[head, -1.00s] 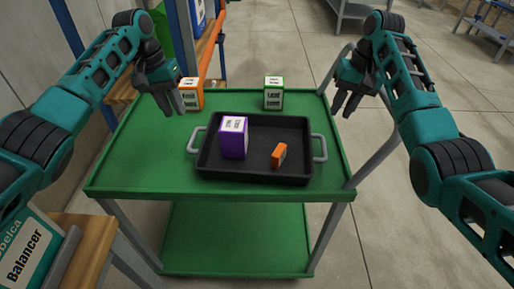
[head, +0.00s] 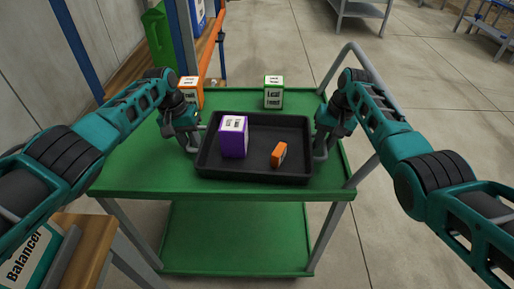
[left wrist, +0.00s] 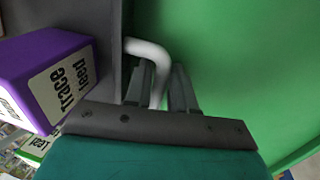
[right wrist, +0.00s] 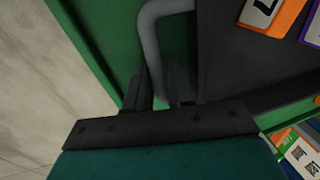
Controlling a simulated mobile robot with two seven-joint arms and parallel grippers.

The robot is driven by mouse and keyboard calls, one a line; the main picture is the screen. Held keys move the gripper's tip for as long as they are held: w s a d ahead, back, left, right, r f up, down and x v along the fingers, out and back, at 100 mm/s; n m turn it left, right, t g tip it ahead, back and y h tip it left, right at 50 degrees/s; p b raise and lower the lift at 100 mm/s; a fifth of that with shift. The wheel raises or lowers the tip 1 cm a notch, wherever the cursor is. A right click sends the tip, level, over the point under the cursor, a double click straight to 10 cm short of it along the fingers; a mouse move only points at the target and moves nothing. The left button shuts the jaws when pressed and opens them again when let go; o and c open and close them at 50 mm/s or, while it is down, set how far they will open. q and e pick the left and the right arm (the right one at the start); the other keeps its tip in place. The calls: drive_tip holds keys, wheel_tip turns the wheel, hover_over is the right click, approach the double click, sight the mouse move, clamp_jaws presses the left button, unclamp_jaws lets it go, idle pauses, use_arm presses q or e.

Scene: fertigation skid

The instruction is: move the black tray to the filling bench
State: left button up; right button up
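The black tray (head: 262,122) lies on the green top of a cart, with a grey handle at each short end. A purple box (head: 233,137) stands inside it at the left, and a small orange box (head: 279,154) at the right. My left gripper (head: 193,146) is down at the left handle; in the left wrist view its fingers stand on either side of the handle bar (left wrist: 146,47). My right gripper (head: 321,151) is at the right handle; in the right wrist view its fingers flank that bar (right wrist: 150,32). Whether either grip is closed tight is unclear.
The green cart (head: 135,172) also bears an orange-and-white box (head: 191,92) and a green-and-white box (head: 273,93) behind the tray. A wooden-topped bench with a Balancer package (head: 27,258) stands at the front left. Grey tables (head: 362,12) stand far back; the floor at right is clear.

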use_arm(q)
clamp_jaws()
use_arm(e)
clamp_jaws()
use_arm(q)
drive_tip(key=shift+r, duration=0.1)
use_arm(e)
drive_tip(key=shift+r, duration=0.1)
